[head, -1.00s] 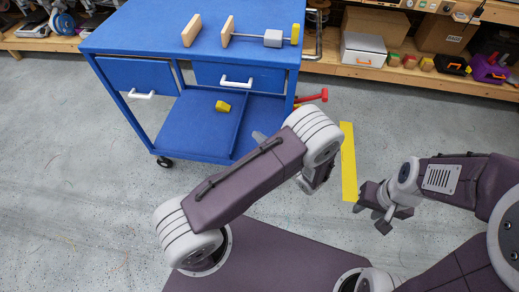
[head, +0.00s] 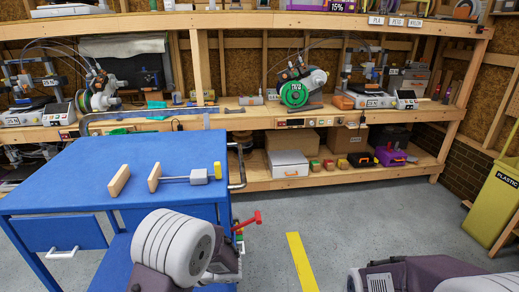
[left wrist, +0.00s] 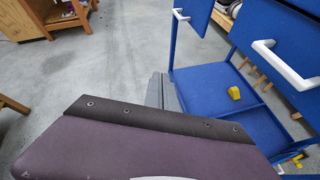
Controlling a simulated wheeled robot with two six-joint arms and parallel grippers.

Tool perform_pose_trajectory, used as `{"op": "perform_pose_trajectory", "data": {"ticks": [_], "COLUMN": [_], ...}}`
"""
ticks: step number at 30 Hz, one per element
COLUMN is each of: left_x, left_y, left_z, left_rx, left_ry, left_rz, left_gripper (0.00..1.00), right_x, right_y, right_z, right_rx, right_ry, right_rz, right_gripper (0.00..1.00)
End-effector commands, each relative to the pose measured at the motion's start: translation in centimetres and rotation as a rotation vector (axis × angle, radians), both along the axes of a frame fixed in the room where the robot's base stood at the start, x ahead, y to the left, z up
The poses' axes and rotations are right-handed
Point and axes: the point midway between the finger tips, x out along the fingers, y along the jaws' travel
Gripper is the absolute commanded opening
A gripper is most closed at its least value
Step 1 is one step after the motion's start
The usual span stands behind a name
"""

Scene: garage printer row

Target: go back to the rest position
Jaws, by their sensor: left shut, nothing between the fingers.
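My left arm (head: 178,248) shows at the bottom of the head view in front of the blue cart; its fingers are hidden or below the frame there. In the left wrist view my left gripper (left wrist: 164,92) shows as grey fingers past the dark edge of my arm, shut with nothing held, in line with the cart's left side. My right arm (head: 430,276) shows at the bottom right of the head view; its gripper is out of frame.
The blue cart (head: 70,188) stands close on the left, with a wooden-ended rod assembly (head: 180,179) on top and a red-handled tool (head: 247,222) at its side. A printer bench (head: 245,117) spans the back. Floor right of the cart is clear.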

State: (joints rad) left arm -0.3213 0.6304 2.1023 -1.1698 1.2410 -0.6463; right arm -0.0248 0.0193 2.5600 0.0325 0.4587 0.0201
Motion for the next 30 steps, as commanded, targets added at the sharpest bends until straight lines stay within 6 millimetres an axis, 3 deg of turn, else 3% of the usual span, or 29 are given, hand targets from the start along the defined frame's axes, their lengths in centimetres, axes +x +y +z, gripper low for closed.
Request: {"op": "perform_pose_trajectory", "data": {"ticks": [1, 3, 7, 12, 15, 16, 17, 18, 24, 30], "left_x": [-2.8, -6.7, -11.6, -12.9, -12.0, -10.8, -10.0, -10.1, -10.1, -10.1], "left_y": [1.2, 1.2, -2.1, -8.3, -11.6, -12.3, -12.4, -12.3, -12.3, -12.3], "left_z": [0.7, 0.3, -1.2, -2.7, -3.8, -3.9, -3.4, -0.3, 6.5, 10.9], "left_rx": [-0.096, -0.252, -0.534, -0.807, -0.894, -0.925, -0.934, -0.931, -0.929, -0.929], "left_ry": [-0.070, -0.186, -0.443, -0.759, -0.920, -0.998, -1.056, -1.043, -1.037, -1.035], "left_rz": [0.143, 0.357, 0.761, 1.243, 1.538, 1.639, 1.690, 1.673, 1.666, 1.664], "left_gripper": [0.00, 0.00, 0.00, 0.00, 0.00, 0.00, 0.00, 0.00, 0.00, 0.00], "right_x": [0.0, 0.0, 0.0, 0.0, 0.0, 0.0, 0.0, -0.1, 0.0, 0.0], "right_y": [0.0, 0.0, 0.0, 0.0, 0.0, 0.0, 0.0, 0.0, 0.0, 0.0], "right_z": [0.0, 0.0, 0.0, 0.0, 0.0, 0.0, 0.3, 3.4, 10.2, 14.6], "right_rx": [0.000, 0.000, 0.000, 0.000, 0.000, 0.000, 0.000, 0.000, 0.000, 0.000], "right_ry": [0.000, 0.000, 0.000, 0.000, 0.000, 0.000, 0.000, 0.002, -0.001, -0.001], "right_rz": [0.000, 0.000, 0.000, 0.000, 0.000, 0.000, 0.000, 0.000, 0.000, 0.000], "right_gripper": [0.36, 0.36, 0.36, 0.36, 0.36, 0.36, 0.36, 0.36, 0.36, 0.36]}}
